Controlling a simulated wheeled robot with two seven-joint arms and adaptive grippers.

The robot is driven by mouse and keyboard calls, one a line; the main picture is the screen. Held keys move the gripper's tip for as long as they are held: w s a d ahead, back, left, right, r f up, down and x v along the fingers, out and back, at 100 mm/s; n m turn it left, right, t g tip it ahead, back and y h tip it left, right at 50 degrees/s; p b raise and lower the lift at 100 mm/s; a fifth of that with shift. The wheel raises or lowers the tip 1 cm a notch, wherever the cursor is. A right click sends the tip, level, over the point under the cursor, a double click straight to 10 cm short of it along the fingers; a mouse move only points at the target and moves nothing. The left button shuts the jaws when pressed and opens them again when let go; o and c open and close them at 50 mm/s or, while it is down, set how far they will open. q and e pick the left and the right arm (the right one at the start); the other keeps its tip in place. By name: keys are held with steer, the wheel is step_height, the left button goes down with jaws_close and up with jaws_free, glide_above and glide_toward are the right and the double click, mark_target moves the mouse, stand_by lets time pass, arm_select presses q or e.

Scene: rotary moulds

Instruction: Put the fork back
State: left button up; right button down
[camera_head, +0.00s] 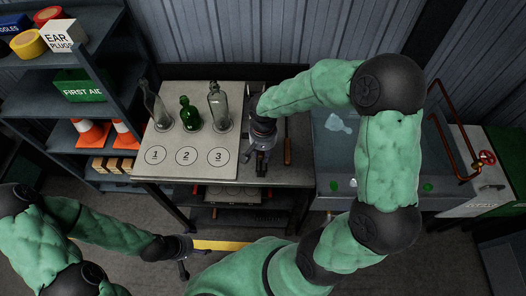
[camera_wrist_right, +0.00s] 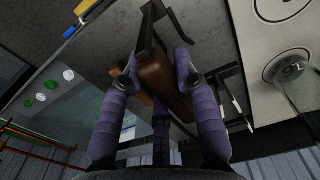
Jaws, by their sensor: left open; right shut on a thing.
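My right gripper (camera_wrist_right: 160,62) is shut on a brown wooden handle with dark metal at its end, which I take to be the fork (camera_wrist_right: 166,78). In the head view my right gripper (camera_head: 262,160) is over the dark bench strip just right of the numbered plate, and the fork is mostly hidden there. In the wrist view a dark metal holder (camera_wrist_right: 233,100) is beside the right finger; I cannot tell whether the fork touches it. My left gripper (camera_head: 184,262) is open and empty, low in front of the bench.
A pale plate (camera_head: 171,170) marked 1, 2, 3 carries three glass bottles, the middle one green (camera_head: 189,116). Another brown-handled tool (camera_head: 288,151) lies right of my right gripper. A sink-like basin (camera_head: 335,170) is further right. Shelves (camera_head: 55,103) stand at left.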

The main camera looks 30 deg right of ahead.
steer(key=shift+f, duration=0.15)
steer(key=c, duration=0.9)
jaws_free()
steer(key=shift+r, duration=0.4)
step_height(320, 180, up, 12)
steer(key=shift+s+f+p, duration=0.1)
steer(key=shift+f+p, duration=0.1)
steer(key=shift+p, duration=0.6)
